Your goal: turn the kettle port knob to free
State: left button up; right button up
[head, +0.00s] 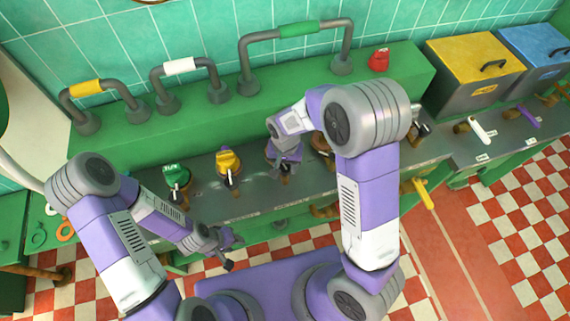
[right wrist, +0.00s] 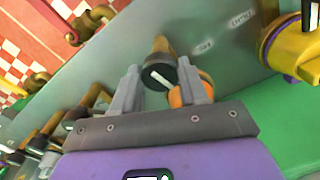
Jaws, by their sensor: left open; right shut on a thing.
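A round black knob with a white pointer line (right wrist: 158,77) sits on a brass stem on the grey panel. My right gripper (right wrist: 157,88) has its two grey fingers on either side of it and is shut on it. In the head view my right gripper (head: 286,168) is over the panel, right of the yellow handle, and largely hides the knob. The small panel labels near the knob are too blurred to read surely, so its setting is unclear. My left gripper (head: 226,248) is open and empty, low in front of the panel's front edge.
A green handle (head: 176,175) and a yellow handle (head: 228,161) stand on the panel to the left. An orange part (right wrist: 203,90) is close beside my right finger. Yellow (head: 474,58) and blue (head: 537,48) bins stand at right.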

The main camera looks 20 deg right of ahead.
aim_at(285, 167)
jog(key=n, duration=0.3)
jog(key=shift+n, duration=2.1)
jog(key=o, duration=1.1)
jog(key=shift+c, duration=0.2)
notch_tip(285, 167, up, 8)
jog(key=shift+f+p, duration=0.2)
jog(key=shift+p, duration=0.3)
